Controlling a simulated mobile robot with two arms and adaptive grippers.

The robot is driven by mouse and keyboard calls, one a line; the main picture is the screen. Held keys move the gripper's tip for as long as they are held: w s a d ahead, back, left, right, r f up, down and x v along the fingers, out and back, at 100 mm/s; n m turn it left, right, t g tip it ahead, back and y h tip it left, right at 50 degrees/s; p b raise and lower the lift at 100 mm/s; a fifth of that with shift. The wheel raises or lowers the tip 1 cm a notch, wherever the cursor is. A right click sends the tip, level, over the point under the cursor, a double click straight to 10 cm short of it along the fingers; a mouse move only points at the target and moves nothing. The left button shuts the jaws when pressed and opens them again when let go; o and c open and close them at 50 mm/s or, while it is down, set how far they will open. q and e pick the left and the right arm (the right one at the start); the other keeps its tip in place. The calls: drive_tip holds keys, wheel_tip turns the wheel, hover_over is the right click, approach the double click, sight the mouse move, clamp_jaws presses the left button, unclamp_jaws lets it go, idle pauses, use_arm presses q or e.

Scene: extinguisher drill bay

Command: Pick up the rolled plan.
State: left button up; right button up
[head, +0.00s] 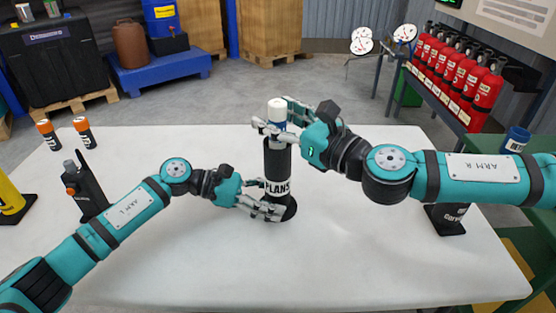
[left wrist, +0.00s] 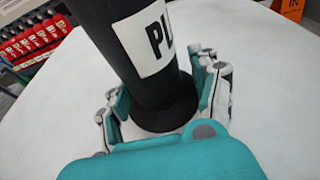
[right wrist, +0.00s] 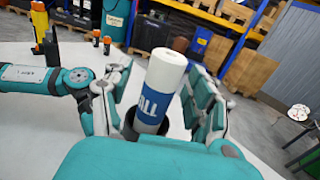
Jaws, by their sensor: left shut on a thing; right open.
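The rolled plan (head: 277,113), white with a blue band, stands upright in a black tube marked PLANS (head: 277,165), its top sticking out. It also shows in the right wrist view (right wrist: 163,80). My left gripper (head: 268,199) is shut around the lower part of the tube, just above its flared base, also seen in the left wrist view (left wrist: 162,92). My right gripper (head: 276,122) is open, with its fingers on either side of the rolled plan above the tube's mouth. In the right wrist view a gap shows between fingers and roll.
On the white table (head: 400,270), a black holder (head: 87,190) and two orange-and-black cylinders (head: 83,132) stand at left. A yellow object (head: 10,200) is at the left edge. A black stand (head: 445,218) is partly behind my right arm. The front middle is clear.

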use_arm(q)
drive_tip(key=shift+f, duration=0.15)
use_arm(e)
drive_tip(key=shift+c, duration=0.4)
clamp_jaws()
use_arm(q)
drive_tip(key=shift+a, duration=0.1)
use_arm(e)
wheel_tip(320, 180, up, 28)
idle(0.4)
use_arm(q)
drive_tip(key=o, duration=0.9)
drive_tip(key=shift+o, duration=0.2)
use_arm(e)
drive_tip(key=shift+w, duration=0.1)
